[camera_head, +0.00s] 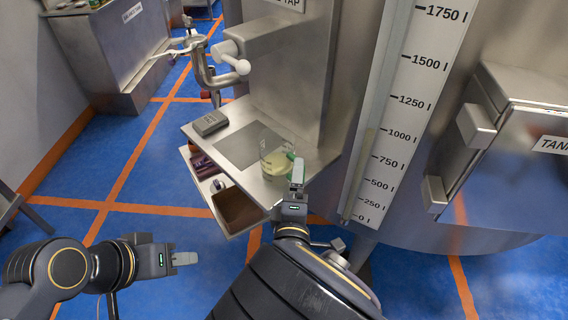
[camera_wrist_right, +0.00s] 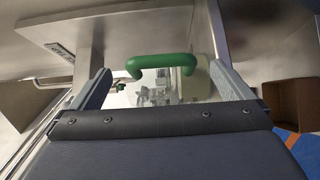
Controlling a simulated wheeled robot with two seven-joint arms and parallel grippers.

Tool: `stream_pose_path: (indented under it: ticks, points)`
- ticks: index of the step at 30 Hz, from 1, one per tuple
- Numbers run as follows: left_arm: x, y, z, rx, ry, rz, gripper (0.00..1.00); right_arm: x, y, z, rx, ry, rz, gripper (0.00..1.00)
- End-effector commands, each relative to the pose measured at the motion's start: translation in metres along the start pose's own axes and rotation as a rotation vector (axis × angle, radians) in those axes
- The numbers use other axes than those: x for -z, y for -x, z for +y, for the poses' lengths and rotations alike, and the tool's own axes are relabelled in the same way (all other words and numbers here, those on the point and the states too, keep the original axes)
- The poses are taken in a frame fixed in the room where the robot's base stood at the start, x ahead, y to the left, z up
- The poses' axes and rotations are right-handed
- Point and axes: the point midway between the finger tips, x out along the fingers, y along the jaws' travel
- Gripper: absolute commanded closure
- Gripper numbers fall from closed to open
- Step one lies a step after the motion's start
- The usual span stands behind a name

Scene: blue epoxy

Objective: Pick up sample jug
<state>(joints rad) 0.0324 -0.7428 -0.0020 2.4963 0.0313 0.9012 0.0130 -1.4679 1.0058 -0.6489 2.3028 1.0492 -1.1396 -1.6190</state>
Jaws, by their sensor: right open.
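The sample jug (camera_head: 273,161) is clear, with pale yellow contents low inside and a green handle on its right side. It stands upright on the metal shelf (camera_head: 232,173). My right gripper (camera_head: 297,172) is just in front of the handle. In the right wrist view the green handle (camera_wrist_right: 160,62) shows between and beyond the two spread fingers of the right gripper (camera_wrist_right: 160,84), which holds nothing. My left gripper (camera_head: 186,258) is over the floor at lower left, away from the jug. Its fingers overlap in this view, so its opening is unclear.
A grey device (camera_head: 210,123) lies on the shelf's left part. A lower tray (camera_head: 197,184) holds purple items and a brown box (camera_head: 239,210). A tap with a white handle (camera_head: 231,57) is behind. The tank gauge (camera_head: 408,95) rises close on the right.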

Motion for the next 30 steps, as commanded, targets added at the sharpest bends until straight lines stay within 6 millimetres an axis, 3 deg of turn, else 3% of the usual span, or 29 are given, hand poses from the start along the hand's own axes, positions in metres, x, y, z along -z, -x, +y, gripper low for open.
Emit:
stream_pose_path:
  ticks: [7,16,30]
  points:
    - [-0.001,-0.002,-0.001,0.0,0.0,0.0,0.64,-0.001,-0.036,-0.001,0.001,-0.003,-0.002,0.0]
    - [-0.001,-0.002,-0.001,0.0,0.0,0.0,0.64,0.0,-0.041,-0.001,0.002,-0.002,0.001,0.0]
    - [-0.001,-0.002,-0.001,0.0,0.0,0.0,0.64,0.0,-0.04,-0.001,0.003,-0.002,0.001,0.62]
